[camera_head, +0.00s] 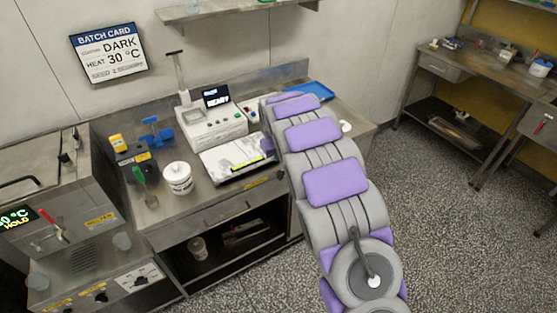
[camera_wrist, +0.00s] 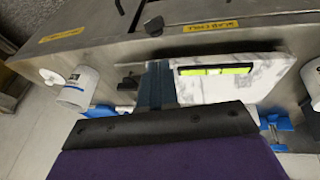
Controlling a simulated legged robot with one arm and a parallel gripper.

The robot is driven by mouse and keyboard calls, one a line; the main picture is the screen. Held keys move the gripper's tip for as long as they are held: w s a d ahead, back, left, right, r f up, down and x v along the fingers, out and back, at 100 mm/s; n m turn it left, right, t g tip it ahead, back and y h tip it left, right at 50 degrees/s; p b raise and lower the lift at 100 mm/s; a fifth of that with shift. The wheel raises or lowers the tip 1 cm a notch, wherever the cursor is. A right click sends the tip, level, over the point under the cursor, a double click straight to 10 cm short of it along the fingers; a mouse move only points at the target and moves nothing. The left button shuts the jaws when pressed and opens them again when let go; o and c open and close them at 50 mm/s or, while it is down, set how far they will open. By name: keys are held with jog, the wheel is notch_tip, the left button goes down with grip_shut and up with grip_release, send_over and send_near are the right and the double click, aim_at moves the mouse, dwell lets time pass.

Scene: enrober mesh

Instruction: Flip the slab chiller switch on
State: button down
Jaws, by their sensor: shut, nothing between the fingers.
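The marble slab (camera_head: 222,162) lies on the steel bench with a yellow-green level on it. It also shows in the wrist view (camera_wrist: 265,55). A yellow label (camera_head: 257,182) is on the bench's front edge below the slab; in the wrist view it appears upside down (camera_wrist: 214,25) and seems to read slab chill. A small dark part (camera_wrist: 153,22) beside that label may be the chiller switch; its position cannot be told. My gripper (camera_wrist: 155,82) is shut and empty, its fingers beside the slab's edge, apart from the dark part.
A white machine (camera_head: 212,124) with a lit display stands behind the slab. A white tub (camera_head: 178,178) and a blue holder (camera_head: 158,133) stand left of it. A blue tray (camera_head: 308,92) is at the back right. Open floor (camera_head: 445,215) lies right of the bench.

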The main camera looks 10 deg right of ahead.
jog(key=b, duration=0.2)
send_over(282, 173)
jog(key=s+a, duration=0.2)
notch_tip(282, 173, down, 8)
jog(key=f, duration=0.1)
jog(key=d+f, duration=0.1)
jog(key=f, duration=0.1)
jog(key=shift+w+d+f+b, duration=0.15)
jog(key=shift+w+f+b, duration=0.1)
jog(key=shift+f+b, duration=0.05)
jog(key=shift+d+f, duration=0.15)
jog(key=shift+f, duration=0.05)
